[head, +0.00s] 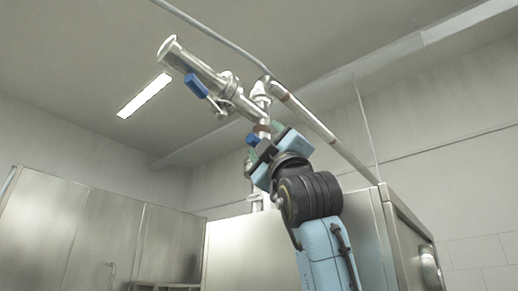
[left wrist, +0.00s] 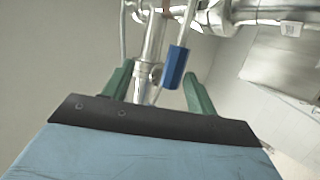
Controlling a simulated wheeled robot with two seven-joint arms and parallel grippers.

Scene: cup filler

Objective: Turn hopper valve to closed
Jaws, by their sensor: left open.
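A blue valve handle (head: 197,86) hangs beside the steel pipe valve (head: 222,98), high in the head view. My left gripper (head: 263,141) is open below and right of it, close to the vertical pipe. A smaller blue piece shows at the gripper's left side; I cannot tell whether it is another handle. In the left wrist view, the green fingers of my left gripper (left wrist: 159,74) stand apart. A blue handle (left wrist: 177,67) on a thin rod shows between them, nearer the right finger. I cannot tell whether it touches that finger. My right gripper is not in view.
A wide steel cylinder (head: 190,64) ends the slanted pipe at upper left. A long pipe (head: 318,125) runs down right to a steel cabinet (head: 412,235). Steel panels (head: 95,230) stand at left. The space left of the valve looks free.

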